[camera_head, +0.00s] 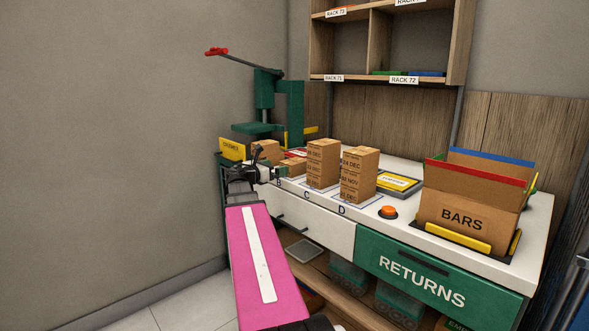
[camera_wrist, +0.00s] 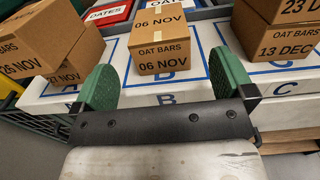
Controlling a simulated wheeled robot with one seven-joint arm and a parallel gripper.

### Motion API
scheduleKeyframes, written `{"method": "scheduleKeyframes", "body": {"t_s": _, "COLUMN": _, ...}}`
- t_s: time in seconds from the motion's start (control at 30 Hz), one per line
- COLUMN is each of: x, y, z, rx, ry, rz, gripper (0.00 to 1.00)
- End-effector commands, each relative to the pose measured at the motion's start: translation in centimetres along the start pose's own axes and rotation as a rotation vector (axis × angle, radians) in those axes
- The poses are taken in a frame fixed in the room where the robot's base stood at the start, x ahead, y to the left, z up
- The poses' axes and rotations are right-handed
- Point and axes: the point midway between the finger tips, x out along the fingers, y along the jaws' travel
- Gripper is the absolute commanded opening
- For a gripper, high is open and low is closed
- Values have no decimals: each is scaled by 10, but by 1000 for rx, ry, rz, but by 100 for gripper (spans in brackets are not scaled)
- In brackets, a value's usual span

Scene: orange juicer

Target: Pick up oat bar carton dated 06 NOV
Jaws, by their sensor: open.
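The oat bar carton dated 06 NOV (camera_wrist: 160,45) is a brown box with tape, standing alone on the mat square marked B in the wrist view. Its top and front both read 06 NOV. My gripper (camera_wrist: 161,80) is open, with a green pad on each side of the picture. The carton's front lies between and just beyond the pads, and nothing is held. In the head view my gripper (camera_head: 262,172) is over the left part of the counter, and my wrist hides much of the area around B.
A carton stack (camera_wrist: 50,40) stands left of it, and another with DEC dates (camera_wrist: 280,35) stands close on the right. In the head view, stacks stand at C (camera_head: 322,165) and D (camera_head: 358,175). The BARS box (camera_head: 465,218), orange button (camera_head: 388,212) and green press (camera_head: 290,110) are around.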

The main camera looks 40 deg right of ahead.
Motion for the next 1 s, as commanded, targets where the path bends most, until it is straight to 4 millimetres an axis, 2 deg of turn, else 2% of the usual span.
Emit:
{"method": "scheduleKeyframes", "body": {"t_s": 0.2, "x": 34, "y": 1, "z": 0, "rx": 2, "ry": 2, "rz": -1, "gripper": 100}}
{"method": "scheduleKeyframes", "body": {"t_s": 0.47, "x": 50, "y": 1, "z": 1, "rx": 3, "ry": 2, "rz": -1, "gripper": 100}}
{"method": "scheduleKeyframes", "body": {"t_s": 0.73, "x": 87, "y": 2, "z": 3, "rx": 3, "ry": 2, "rz": -1, "gripper": 100}}
{"method": "scheduleKeyframes", "body": {"t_s": 1.0, "x": 92, "y": 1, "z": 3, "rx": 4, "ry": 3, "rz": 1, "gripper": 100}}
